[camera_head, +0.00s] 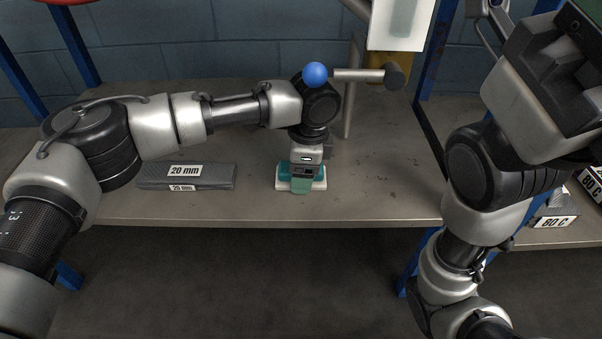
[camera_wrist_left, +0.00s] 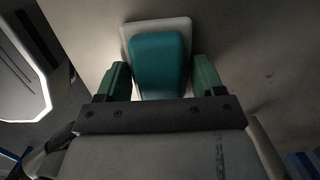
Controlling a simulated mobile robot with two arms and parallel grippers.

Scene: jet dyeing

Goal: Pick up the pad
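The pad (camera_head: 284,172) is a teal block on a white plate. It lies on the grey shelf (camera_head: 380,190) near its front edge. My left gripper (camera_head: 300,186) points down over the pad and hides part of it. In the left wrist view, the teal pad (camera_wrist_left: 160,65) shows between the two green fingertips of my left gripper (camera_wrist_left: 160,78). The fingers are apart, with a gap on each side of the pad. I cannot tell how far down they reach beside it. My right arm is at the right of the head view; its fingers cannot be made out.
A dark grey block labelled "20 mm" (camera_head: 210,176) lies left of the pad. Blocks labelled "80 C" (camera_head: 552,222) are on the shelf at the right. A blue ball (camera_head: 315,73) and a grey bar (camera_head: 358,76) show behind my left wrist. Blue posts frame the shelf.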

